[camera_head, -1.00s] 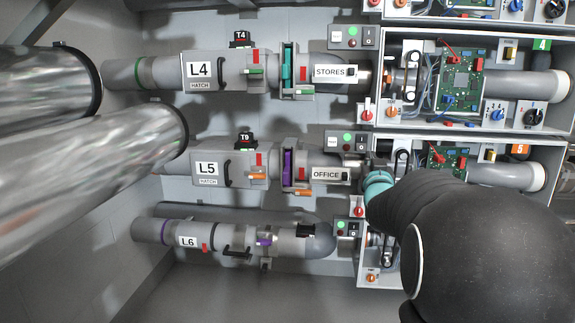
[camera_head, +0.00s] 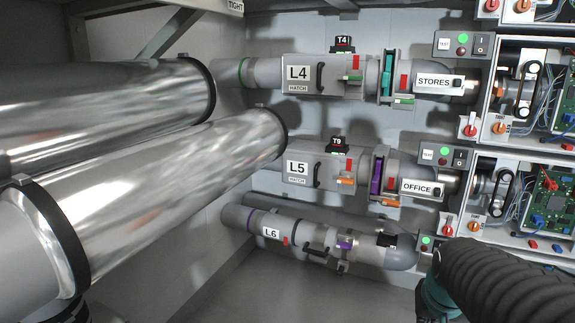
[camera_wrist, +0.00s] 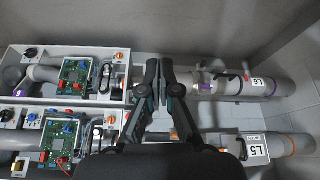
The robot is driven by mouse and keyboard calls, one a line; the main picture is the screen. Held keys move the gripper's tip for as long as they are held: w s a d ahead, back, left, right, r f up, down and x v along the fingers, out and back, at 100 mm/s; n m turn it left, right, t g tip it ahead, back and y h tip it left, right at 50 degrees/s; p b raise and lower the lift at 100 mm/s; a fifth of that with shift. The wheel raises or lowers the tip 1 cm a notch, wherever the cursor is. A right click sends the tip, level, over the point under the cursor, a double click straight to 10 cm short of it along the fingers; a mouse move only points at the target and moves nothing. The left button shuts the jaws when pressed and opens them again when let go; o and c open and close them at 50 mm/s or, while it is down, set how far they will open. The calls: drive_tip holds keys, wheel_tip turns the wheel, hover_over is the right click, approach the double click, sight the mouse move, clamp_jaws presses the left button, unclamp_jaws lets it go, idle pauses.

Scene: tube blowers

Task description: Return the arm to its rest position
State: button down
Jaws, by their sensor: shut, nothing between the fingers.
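My gripper (camera_wrist: 158,80) is in the wrist view, its two dark fingers shut with nothing between them. In that view it lies in front of the wall, between the open equipment boxes on the left and the tubes L6 (camera_wrist: 262,86) and L5 (camera_wrist: 270,146) on the right. In the head view only part of my arm shows at the lower right, a black ribbed sleeve and a teal joint; the fingers are hidden there.
Tubes L4 (camera_head: 325,74), L5 (camera_head: 322,167) and L6 (camera_head: 294,235) run along the wall. Open boxes with circuit boards (camera_head: 547,200) stand at the right, close to my arm. Large shiny ducts (camera_head: 150,180) fill the left. The floor (camera_head: 310,290) below L6 looks clear.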

drive_tip(key=s+a+r+n+y+p, duration=0.1)
drive_tip(key=s+a+r+n+p, duration=0.2)
drive_tip(key=s+a+r, duration=0.6)
drive_tip(key=shift+s+a+t+y+p, duration=0.35)
drive_tip(key=shift+s+a+p, duration=0.45)
drive_tip(key=shift+p, duration=0.35)
drive_tip(key=shift+d+r, duration=0.1)
